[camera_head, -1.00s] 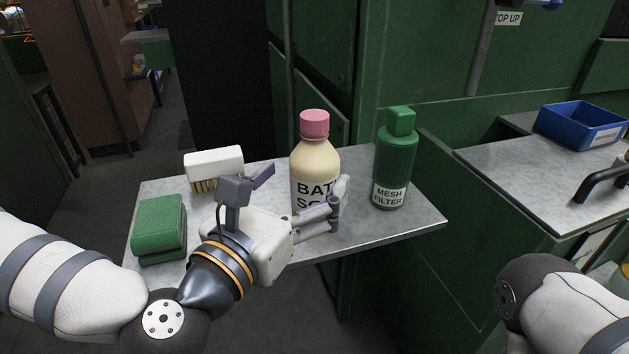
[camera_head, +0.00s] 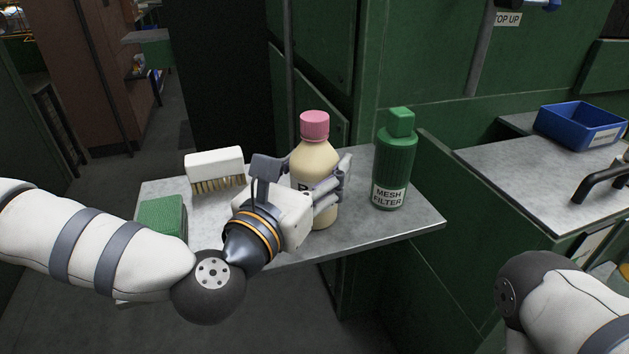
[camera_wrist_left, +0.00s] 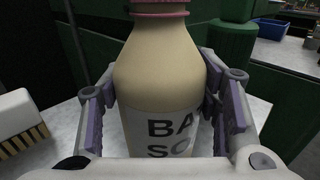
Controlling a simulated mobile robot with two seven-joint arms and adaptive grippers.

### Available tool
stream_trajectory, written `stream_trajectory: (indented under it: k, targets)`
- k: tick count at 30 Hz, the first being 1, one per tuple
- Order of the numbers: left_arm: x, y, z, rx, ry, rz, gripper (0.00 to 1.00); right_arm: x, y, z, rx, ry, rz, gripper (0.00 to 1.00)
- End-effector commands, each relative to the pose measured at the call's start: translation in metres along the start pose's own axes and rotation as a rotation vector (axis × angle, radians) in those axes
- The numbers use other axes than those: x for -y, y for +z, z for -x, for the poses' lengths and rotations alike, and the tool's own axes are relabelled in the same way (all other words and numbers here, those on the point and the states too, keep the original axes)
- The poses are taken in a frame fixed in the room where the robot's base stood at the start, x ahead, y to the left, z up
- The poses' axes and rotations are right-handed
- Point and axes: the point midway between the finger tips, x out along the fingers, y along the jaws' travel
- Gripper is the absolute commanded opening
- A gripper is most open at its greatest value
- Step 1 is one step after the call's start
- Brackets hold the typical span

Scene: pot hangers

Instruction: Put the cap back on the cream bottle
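The cream bottle (camera_head: 316,164) stands upright on the small grey table, with a pink cap (camera_head: 314,125) sitting on its top. Its label is partly hidden by my left gripper (camera_head: 338,182), which is low at the bottle's body. In the left wrist view the bottle (camera_wrist_left: 160,75) is between the two open fingers, one on each side; I cannot tell whether the pads touch it. Only the lower rim of the pink cap (camera_wrist_left: 158,8) shows there. My right gripper is out of view; only part of my right arm shows at lower right.
A green mesh filter bottle (camera_head: 394,160) stands just right of the cream bottle. A white brush (camera_head: 214,163) and a green sponge-like block (camera_head: 162,218) are at the left of the table (camera_head: 405,222). A blue bin (camera_head: 580,127) sits on another counter at right.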

Motion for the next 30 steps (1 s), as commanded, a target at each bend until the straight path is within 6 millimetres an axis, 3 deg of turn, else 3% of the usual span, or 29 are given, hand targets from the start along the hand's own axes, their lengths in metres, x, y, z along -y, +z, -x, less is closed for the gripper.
stream_trajectory:
  k: [2,11,17,24,26,28,30]
  targets:
    - [0.000,0.001,0.000,0.001,0.000,0.000,0.18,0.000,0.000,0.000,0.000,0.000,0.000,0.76]
    - [0.000,0.006,0.000,0.002,0.001,0.000,0.18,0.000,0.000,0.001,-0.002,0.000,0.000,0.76]
    - [0.002,0.041,0.003,0.007,-0.002,-0.001,0.18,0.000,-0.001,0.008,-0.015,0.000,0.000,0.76]
    - [0.026,0.102,0.050,0.010,-0.006,-0.004,0.18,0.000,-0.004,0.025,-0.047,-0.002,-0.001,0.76]
    - [0.035,0.105,0.067,0.005,-0.008,-0.002,0.18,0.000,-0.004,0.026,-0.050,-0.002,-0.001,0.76]
    - [0.046,0.129,0.088,0.017,-0.006,-0.012,0.18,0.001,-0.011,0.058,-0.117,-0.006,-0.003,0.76]
    - [0.048,0.134,0.095,0.019,0.001,-0.013,0.17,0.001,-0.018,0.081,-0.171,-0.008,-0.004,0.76]
